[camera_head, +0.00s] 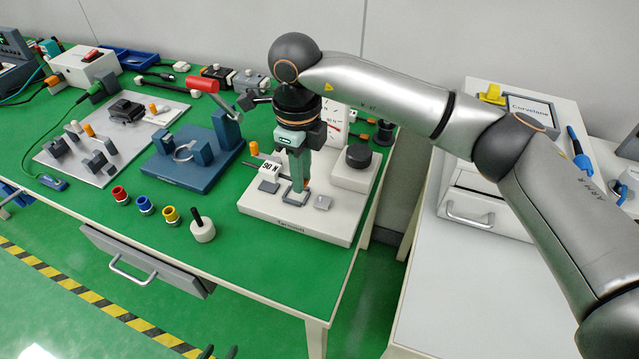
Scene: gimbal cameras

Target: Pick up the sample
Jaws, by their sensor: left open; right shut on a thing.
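My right gripper (299,188) points down over a white test stand (285,222) on the green table. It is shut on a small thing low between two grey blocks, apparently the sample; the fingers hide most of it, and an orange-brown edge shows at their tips. I cannot tell whether the thing still touches the stand. My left gripper (219,353) shows only as two dark fingertips at the bottom edge, apart and empty, well away from the stand.
A blue fixture (190,165) is to the left. A side bench (460,260) is at right.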

